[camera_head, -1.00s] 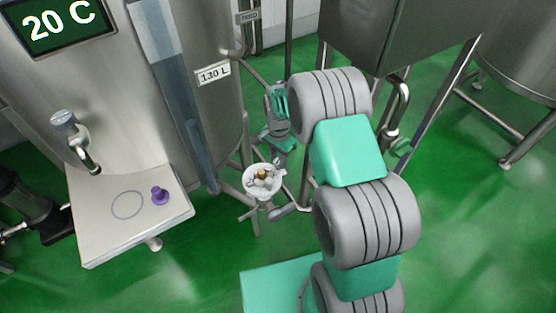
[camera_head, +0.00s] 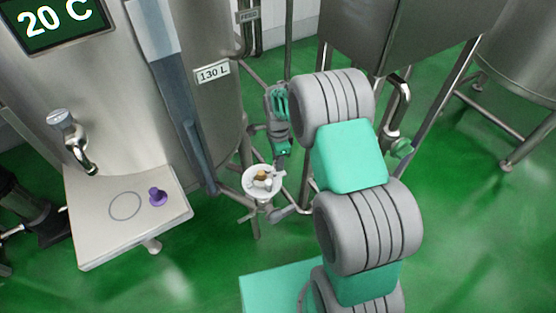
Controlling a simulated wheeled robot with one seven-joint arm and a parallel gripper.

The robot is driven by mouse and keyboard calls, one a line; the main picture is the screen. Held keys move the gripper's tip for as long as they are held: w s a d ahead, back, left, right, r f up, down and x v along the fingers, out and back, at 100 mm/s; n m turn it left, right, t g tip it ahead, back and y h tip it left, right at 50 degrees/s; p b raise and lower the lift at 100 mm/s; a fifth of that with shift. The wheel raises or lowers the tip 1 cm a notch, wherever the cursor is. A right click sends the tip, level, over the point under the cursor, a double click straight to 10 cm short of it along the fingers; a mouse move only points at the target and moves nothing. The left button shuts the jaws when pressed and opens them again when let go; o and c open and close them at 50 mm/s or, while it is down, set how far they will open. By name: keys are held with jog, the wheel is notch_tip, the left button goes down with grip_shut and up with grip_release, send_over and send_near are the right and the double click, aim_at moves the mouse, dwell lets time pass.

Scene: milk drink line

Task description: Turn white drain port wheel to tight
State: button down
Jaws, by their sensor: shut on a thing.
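The white drain port wheel (camera_head: 252,186) sits low beside the tank marked 130 L, on pipework near the tank's leg. It has a pale rim and a small brownish hub. My gripper (camera_head: 272,178) reaches down to it from above and right, and its fingers are at the wheel. The gripper is shut on the wheel, though the fingertips are small and blend with the wheel, so the exact contact is hard to see. My arm hides part of the area to the right.
The steel tank (camera_head: 222,112) stands just left of my gripper. A shelf (camera_head: 95,225) with a purple knob (camera_head: 158,196) and a tap (camera_head: 72,140) is at the left. Pipes and a steel frame stand behind on the right. Green floor is open in front.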

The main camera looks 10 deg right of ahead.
dwell(0.3)
jog(key=c, duration=1.1)
grip_release()
jog(key=shift+o, duration=0.2)
notch_tip(320, 180, up, 8)
jog(key=shift+f, duration=0.1)
